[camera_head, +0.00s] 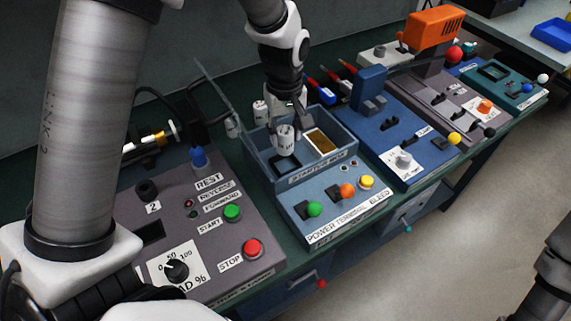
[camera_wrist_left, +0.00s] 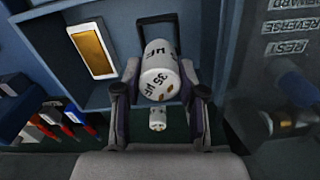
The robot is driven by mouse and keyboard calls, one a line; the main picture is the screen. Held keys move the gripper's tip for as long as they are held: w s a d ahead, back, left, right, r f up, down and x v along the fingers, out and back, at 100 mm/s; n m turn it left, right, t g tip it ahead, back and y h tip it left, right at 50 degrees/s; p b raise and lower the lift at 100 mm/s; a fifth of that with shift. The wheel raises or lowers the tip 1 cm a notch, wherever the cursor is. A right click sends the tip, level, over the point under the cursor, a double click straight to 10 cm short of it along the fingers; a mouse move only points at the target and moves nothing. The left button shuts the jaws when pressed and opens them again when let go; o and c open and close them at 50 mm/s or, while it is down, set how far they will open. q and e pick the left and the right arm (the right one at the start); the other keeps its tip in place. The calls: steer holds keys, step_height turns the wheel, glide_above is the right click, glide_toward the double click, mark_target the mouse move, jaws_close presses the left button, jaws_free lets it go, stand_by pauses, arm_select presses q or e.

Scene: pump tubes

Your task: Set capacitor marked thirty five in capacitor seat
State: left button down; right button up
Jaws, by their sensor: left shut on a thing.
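My left gripper (camera_head: 287,124) is shut on a white capacitor (camera_head: 285,142), and the wrist view shows the mark "35 UF" on it (camera_wrist_left: 159,74). It holds the capacitor over the open blue starter box (camera_head: 323,175). A dark square frame, which looks like the capacitor seat (camera_head: 285,166), lies in the box's left compartment, below the capacitor. It shows in part behind the capacitor in the wrist view (camera_wrist_left: 142,34). I cannot tell whether the capacitor touches it. My right gripper is not in view.
Another white capacitor (camera_head: 260,111) stands behind the box. A gold-faced part (camera_head: 321,141) lies in the box's right compartment. A raised lid (camera_head: 217,92) stands at the box's left. Red-handled tools (camera_head: 331,74) lie behind it. A grey control panel (camera_head: 222,242) sits front left.

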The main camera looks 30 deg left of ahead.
mark_target(286, 152)
arm_select(q)
step_height(286, 152, down, 6)
steer(key=shift+w+f, duration=0.1)
steer(key=shift+f, duration=0.15)
steer(key=shift+f, duration=0.1)
steer(key=c, duration=0.7)
jaws_free()
step_height(286, 152, up, 12)
steer(key=shift+r, duration=0.1)
